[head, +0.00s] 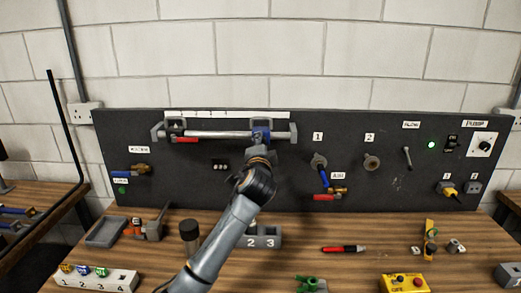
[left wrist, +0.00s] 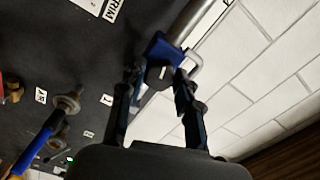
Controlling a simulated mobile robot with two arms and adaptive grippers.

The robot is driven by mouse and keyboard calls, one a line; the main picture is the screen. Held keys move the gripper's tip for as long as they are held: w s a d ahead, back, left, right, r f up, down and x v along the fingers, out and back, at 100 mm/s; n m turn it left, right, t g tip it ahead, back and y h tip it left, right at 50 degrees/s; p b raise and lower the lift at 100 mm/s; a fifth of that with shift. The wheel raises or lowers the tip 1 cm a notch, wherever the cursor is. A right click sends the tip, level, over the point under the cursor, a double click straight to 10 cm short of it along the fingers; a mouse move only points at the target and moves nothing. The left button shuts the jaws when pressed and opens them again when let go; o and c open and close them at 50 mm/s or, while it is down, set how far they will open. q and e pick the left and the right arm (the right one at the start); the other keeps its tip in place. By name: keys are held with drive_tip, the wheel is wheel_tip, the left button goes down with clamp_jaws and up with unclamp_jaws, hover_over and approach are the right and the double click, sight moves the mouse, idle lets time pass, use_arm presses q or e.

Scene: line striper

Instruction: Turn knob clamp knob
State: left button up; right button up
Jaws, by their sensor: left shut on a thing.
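A metal rod (head: 215,134) runs across grey brackets on the dark upright panel. A blue clamp (head: 261,132) sits near the rod's right end, and it also shows in the left wrist view (left wrist: 158,50). A black knob (left wrist: 160,76) with a white mark is on the clamp's near side. My left gripper (head: 260,150) reaches up to the clamp from below. In the left wrist view the two fingers (left wrist: 157,88) are either side of the knob, shut on it. My arm hides the knob in the head view. My right gripper is not in view.
A red part (head: 186,140) is at the rod's left. Valves with blue (head: 324,177) and red (head: 324,197) handles are right of my arm on the panel (head: 290,195). A grey numbered block (head: 268,236), black cylinder (head: 188,231) and red-black pen (head: 343,249) are on the bench.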

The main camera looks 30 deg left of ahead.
use_arm(q)
drive_tip(key=n+b, duration=0.1)
drive_tip(key=n, duration=0.4)
drive_tip(key=shift+f+b, duration=0.1)
drive_tip(key=shift+b, duration=0.25)
drive_tip(key=shift+n, duration=0.3)
drive_tip(key=o, duration=1.1)
drive_tip(key=shift+d, duration=0.1)
drive_tip(key=v, duration=1.2)
